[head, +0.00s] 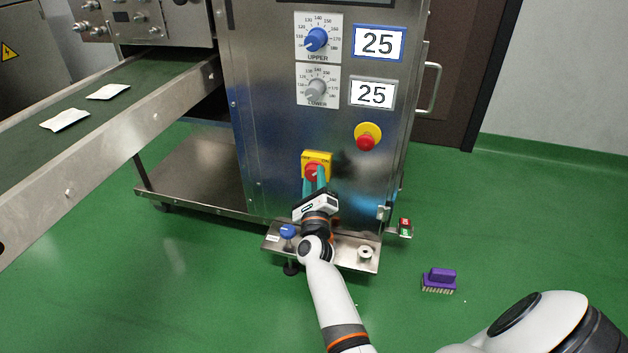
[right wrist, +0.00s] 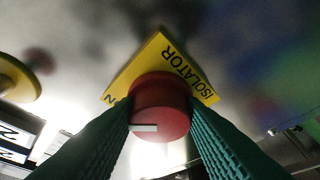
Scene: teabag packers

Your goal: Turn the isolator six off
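The isolator is a red round knob (head: 314,170) on a yellow plate (head: 318,155) low on the machine's steel front. In the right wrist view the red knob (right wrist: 160,103) carries a short white mark, and the yellow plate (right wrist: 150,65) reads ISOLATOR. The number six is not legible. My right gripper (head: 315,181) reaches up to the knob from below. Its teal fingers (right wrist: 160,125) lie one on each side of the knob, with no clear gap. The fingers partly hide the knob's sides. My left gripper is not in view.
Above are a red emergency button on a yellow base (head: 367,137), a blue UPPER dial (head: 317,40), a grey LOWER dial (head: 317,89) and two displays reading 25. A conveyor (head: 110,90) with two white packets is at the left. A purple brush (head: 440,279) lies on the green floor.

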